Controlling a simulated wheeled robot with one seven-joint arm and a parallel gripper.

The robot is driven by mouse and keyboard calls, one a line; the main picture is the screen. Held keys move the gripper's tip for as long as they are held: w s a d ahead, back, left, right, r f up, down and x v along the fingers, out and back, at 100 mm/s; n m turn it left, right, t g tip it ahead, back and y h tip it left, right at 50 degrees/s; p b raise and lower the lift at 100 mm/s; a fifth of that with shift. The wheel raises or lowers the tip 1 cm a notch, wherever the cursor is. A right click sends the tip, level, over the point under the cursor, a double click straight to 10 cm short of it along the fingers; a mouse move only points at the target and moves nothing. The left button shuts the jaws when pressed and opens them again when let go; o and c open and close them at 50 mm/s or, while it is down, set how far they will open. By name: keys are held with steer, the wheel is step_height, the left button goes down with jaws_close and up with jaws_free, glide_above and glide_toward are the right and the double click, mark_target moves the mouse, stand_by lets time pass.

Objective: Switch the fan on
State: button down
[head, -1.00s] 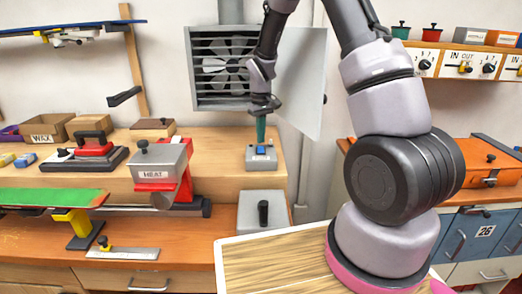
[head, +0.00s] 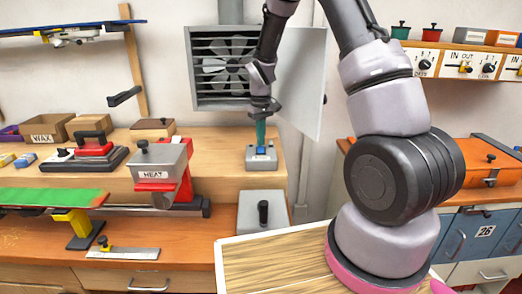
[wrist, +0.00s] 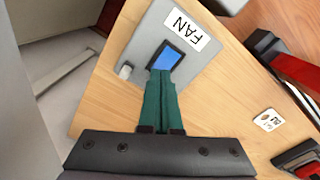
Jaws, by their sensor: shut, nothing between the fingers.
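The fan (head: 224,68) sits behind a slatted grey housing on the back wall. Its switch box (head: 263,165) is a grey block on the wooden shelf. In the wrist view the box has a FAN label (wrist: 187,30), a blue switch (wrist: 167,60) and a small pale knob or lamp (wrist: 125,71). My gripper (head: 261,143) points down over the box, with its green fingers together and nothing between them. In the wrist view the fingertips (wrist: 163,72) overlap the near edge of the blue switch. I cannot tell whether they touch it.
An open panel (head: 305,85) hangs right of the fan, close to my arm.

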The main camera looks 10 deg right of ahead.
steer(key=shift+f, duration=0.6)
steer(key=shift+r, duration=3.55)
step_height(320, 180, up, 18)
steer(key=f+m+t+y, duration=0.1)
steer(key=m+t, duration=0.2)
steer(key=m, duration=0.1)
glide_above(261, 147)
steer(key=s+d, duration=0.4)
steer(key=s, duration=0.6)
steer(key=s+d+r+m+t, duration=0.1)
steer(key=s+r, duration=0.3)
steer(key=s, duration=0.4)
steer(key=s+r+m+t+y, duration=0.1)
steer(key=s+r+m+t, duration=0.2)
steer(key=s, duration=0.6)
steer(key=shift+d+r, duration=0.35)
steer(key=shift+r, duration=0.3)
